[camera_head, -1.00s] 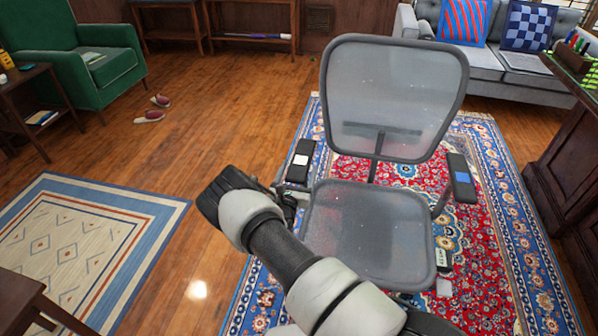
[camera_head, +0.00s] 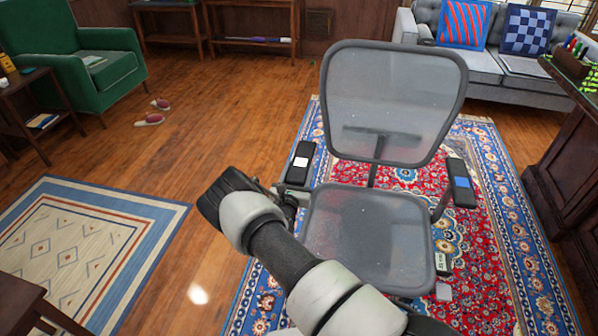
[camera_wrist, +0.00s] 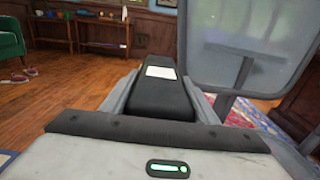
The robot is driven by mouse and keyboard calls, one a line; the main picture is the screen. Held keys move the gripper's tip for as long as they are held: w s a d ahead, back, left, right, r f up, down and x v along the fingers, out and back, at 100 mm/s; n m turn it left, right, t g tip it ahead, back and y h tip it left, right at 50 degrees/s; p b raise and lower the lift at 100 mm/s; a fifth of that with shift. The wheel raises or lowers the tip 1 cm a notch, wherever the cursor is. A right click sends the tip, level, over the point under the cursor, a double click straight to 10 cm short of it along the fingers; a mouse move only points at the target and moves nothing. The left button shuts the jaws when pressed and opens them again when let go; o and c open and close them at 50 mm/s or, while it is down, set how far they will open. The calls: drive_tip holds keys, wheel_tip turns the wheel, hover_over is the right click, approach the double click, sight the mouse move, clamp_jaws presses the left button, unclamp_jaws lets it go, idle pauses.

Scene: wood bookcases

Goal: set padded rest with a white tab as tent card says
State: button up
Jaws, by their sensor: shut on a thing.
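The padded rest with a white tab (camera_head: 299,172) is the black left armrest of a grey mesh office chair (camera_head: 365,235). Its white tab (camera_head: 301,162) lies on top near the middle. In the wrist view the same padded rest (camera_wrist: 160,100) points away from me, tab up (camera_wrist: 160,72). My gripper (camera_wrist: 158,92) has a grey finger along each side of it and is shut on it. In the head view my wrist partly hides the gripper and the rest's support. A small dark card with light marks (camera_head: 443,263) shows by the seat's right edge; its text is unreadable.
The other armrest (camera_head: 461,182) has a blue tab. The chair stands on a red and blue patterned rug (camera_head: 510,250). A grey sofa (camera_head: 485,68) is behind, a dark wood cabinet (camera_head: 560,160) at right.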

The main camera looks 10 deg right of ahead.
wheel_tip(320, 180, up, 2)
drive_tip(key=shift+r+p, duration=0.25)
drive_tip(key=shift+p, duration=0.15)
drive_tip(key=shift+f, duration=0.1)
drive_tip(key=o, duration=1.5)
drive_tip(key=p+v, duration=0.3)
drive_tip(key=v, duration=1.4)
drive_tip(key=shift+s+p, duration=0.2)
drive_tip(key=shift+p, duration=0.1)
